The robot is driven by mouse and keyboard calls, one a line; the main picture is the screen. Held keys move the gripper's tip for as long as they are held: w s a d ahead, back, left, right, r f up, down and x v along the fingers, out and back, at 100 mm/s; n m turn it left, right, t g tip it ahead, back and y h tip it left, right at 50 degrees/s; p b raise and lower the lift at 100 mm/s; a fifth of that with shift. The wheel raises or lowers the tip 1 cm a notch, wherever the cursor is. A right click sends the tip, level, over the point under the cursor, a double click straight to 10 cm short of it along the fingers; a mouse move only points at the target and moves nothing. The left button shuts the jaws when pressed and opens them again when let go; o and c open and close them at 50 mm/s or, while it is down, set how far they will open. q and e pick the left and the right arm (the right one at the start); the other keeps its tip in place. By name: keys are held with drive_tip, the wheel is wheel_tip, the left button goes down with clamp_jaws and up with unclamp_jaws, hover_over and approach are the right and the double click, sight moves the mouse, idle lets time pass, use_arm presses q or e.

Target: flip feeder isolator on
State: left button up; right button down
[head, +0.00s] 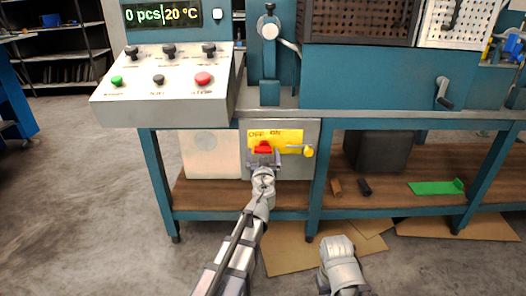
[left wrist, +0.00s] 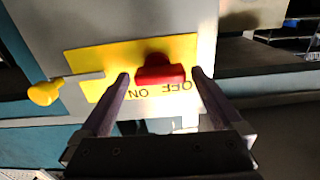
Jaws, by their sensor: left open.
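The feeder isolator is a grey box (head: 228,130) under the bench with a yellow plate (head: 290,139) marked OFF on the left and ON to its right. Its red handle (head: 263,147) sits below the OFF mark in the head view. My left gripper (head: 263,160) is at the handle, its fingers open. In the left wrist view, the red handle (left wrist: 160,72) lies between the two fingertips (left wrist: 160,75), with the plate (left wrist: 110,60) behind; the lettering is upside down. Whether the fingers touch the handle is unclear. A right arm link shows low in the head view, but no fingers.
A yellow knob on a rod (head: 308,151) sticks out right of the handle; it also shows in the left wrist view (left wrist: 43,93). A control panel (head: 165,85) overhangs at upper left. The shelf (head: 390,185) holds a green piece (head: 432,188) and small blocks.

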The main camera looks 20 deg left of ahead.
use_arm(q)
drive_tip(key=x, duration=0.2)
drive_tip(key=shift+w, duration=0.3)
drive_tip(key=c, duration=1.2)
